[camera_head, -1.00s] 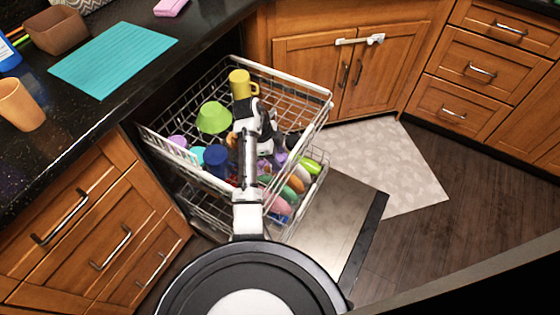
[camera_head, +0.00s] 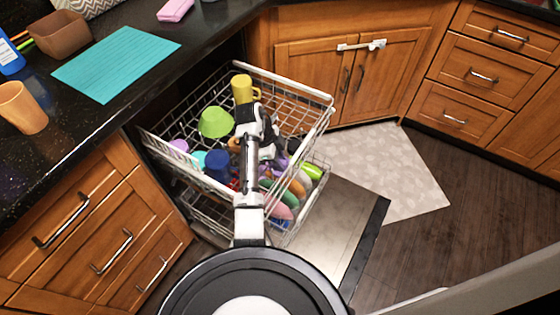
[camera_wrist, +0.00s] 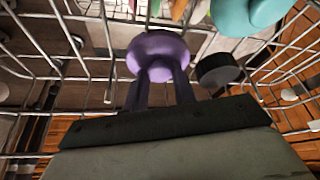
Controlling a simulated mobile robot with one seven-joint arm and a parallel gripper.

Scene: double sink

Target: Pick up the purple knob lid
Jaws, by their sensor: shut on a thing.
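The purple knob lid (camera_wrist: 160,48) shows in the upper middle of the wrist view, a round purple piece with a lighter knob facing the camera. My gripper (camera_wrist: 160,84) has its two dark fingers shut on the knob, one on each side. In the head view my gripper (camera_head: 275,150) is over the upper dishwasher rack (camera_head: 318,105), toward its right side. There my own arm and the dishes largely hide the lid.
A yellow mug (camera_head: 243,88), green bowl (camera_head: 215,121) and blue cup (camera_head: 216,164) stand in the rack. In the wrist view a dark round item (camera_wrist: 216,72) is right beside the lid, and a teal item (camera_wrist: 245,14) is near. Rack wires surround the gripper.

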